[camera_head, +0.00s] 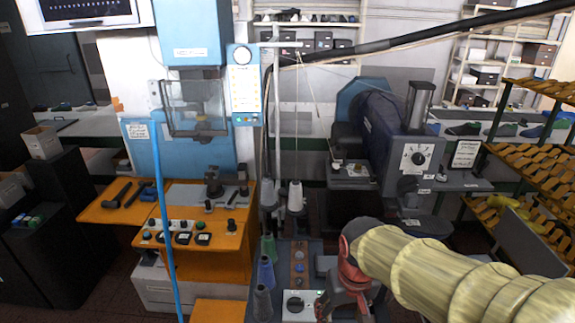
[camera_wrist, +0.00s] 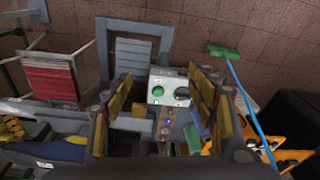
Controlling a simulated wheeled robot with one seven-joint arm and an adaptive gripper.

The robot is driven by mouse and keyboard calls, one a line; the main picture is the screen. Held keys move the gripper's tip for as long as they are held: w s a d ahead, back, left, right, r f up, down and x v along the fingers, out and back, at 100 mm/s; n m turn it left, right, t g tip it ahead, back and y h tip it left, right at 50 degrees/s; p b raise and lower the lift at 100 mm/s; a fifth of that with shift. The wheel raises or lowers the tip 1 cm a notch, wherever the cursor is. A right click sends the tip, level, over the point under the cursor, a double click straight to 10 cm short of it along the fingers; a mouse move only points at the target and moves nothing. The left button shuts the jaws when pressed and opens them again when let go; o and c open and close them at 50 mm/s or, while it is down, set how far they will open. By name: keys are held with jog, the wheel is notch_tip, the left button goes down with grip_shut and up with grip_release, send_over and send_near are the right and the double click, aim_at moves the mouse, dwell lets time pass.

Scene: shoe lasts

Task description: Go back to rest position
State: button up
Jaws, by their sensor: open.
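My gripper (camera_head: 343,304) is at the bottom of the head view, right of the middle, at the end of my pale yellow sleeved arm. Its lower part is cut off by the frame edge. In the wrist view, my gripper (camera_wrist: 160,100) shows its two fingers with yellowish pads, spread wide apart and empty. A grey control box (camera_wrist: 169,87) with a green button and a black knob shows between the fingers, below them. I cannot tell how far away it is.
Green (camera_head: 268,249), blue (camera_head: 265,273) and grey thread spools stand left of my gripper. A blue press (camera_head: 190,130) with an orange table (camera_head: 190,262) is at left. A dark machine (camera_head: 400,140) stands behind my arm. Orange racks of shoe lasts (camera_head: 530,130) are at right.

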jog(key=s+d+r+m+t+b, duration=0.1)
jog(key=s+d+r+t, duration=0.3)
jog(key=s, duration=0.6)
jog(key=d+r+b, duration=0.1)
jog(key=d+r, duration=0.1)
jog(key=d, duration=0.1)
jog(key=shift+s+r+m, duration=0.15)
jog(key=shift+r+m, duration=0.25)
dwell(1.0)
